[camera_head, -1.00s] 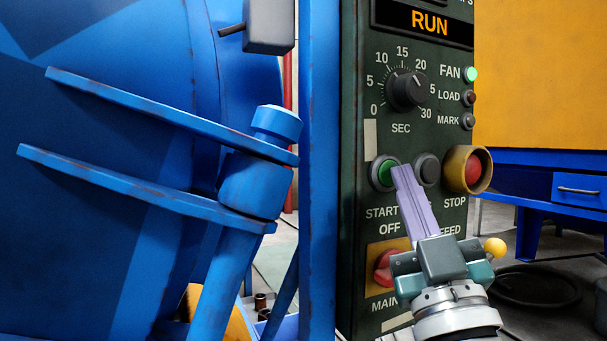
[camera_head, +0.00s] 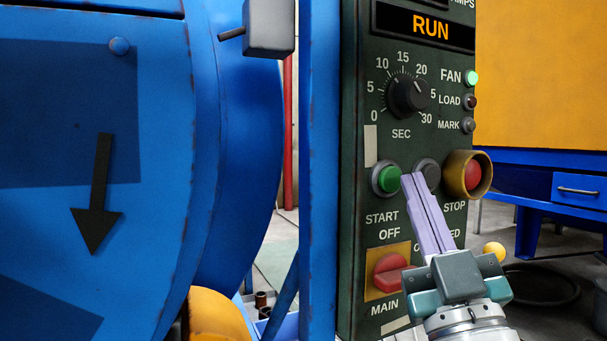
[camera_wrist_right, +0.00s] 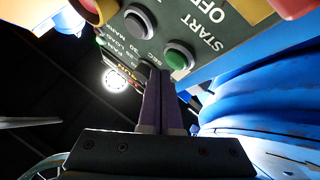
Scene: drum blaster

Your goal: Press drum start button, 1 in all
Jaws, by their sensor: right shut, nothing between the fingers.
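The green drum start button (camera_head: 386,180) sits in a grey ring above the START label on the dark green control panel (camera_head: 372,143). It also shows in the right wrist view (camera_wrist_right: 178,57). My right gripper (camera_head: 411,180) is shut and empty. In the head view its fingertips lie just right of the green button, between it and a dark button (camera_head: 428,172). I cannot tell whether the tips touch the panel. The display (camera_head: 431,27) reads RUN. My left gripper is not in view.
A red stop button (camera_head: 474,176) in a yellow collar is to the right. A red main switch (camera_head: 391,273) is below. A dial (camera_head: 408,95) is above. The large blue drum (camera_head: 235,150) and a blue post (camera_head: 318,170) stand left of the panel.

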